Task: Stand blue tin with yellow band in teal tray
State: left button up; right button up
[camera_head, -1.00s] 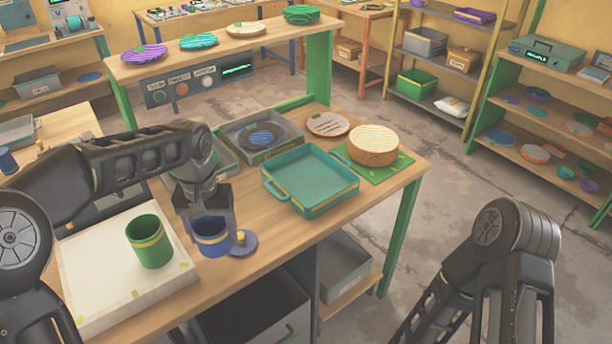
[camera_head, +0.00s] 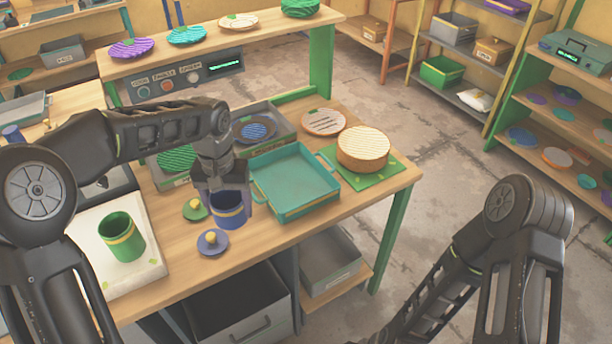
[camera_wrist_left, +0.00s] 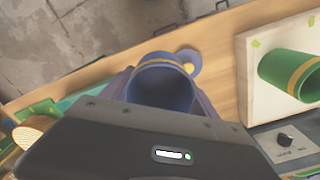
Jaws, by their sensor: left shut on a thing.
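The blue tin with a yellow band (camera_head: 229,209) is upright and open-topped. My left gripper (camera_head: 222,190) is shut on it, with fingers on both sides of its wall. In the left wrist view the tin (camera_wrist_left: 162,82) shows between the fingers. The teal tray (camera_head: 296,206) lies on the workbench just right of the tin and is empty. I cannot tell for sure whether the tin's base is clear of the bench. My right gripper is out of view; only part of my right arm shows at lower right.
A blue lid (camera_head: 212,242) and a green lid (camera_head: 195,209) lie beside the tin. A green tin (camera_head: 121,237) stands on a white board (camera_head: 147,272) at left. A round cake-like block (camera_head: 363,148) sits on a green mat right of the tray. Grey trays stand behind.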

aim_at(282, 173)
jog(key=i+l, duration=0.15)
jog(key=l, duration=0.2)
jog(key=i+l+u, duration=0.1)
jog(key=l, duration=0.2)
jog(key=i+l, duration=0.15)
jog(key=l, duration=0.2)
jog(key=i+l+u, duration=0.1)
jog(key=l, duration=0.25)
jog(key=i+l+u, duration=0.1)
jog(key=l, duration=0.25)
jog(key=i+l+u, duration=0.1)
jog(key=i, duration=0.25)
jog(key=i+l+u, duration=0.1)
jog(key=i+l, duration=0.25)
jog(key=i, duration=0.2)
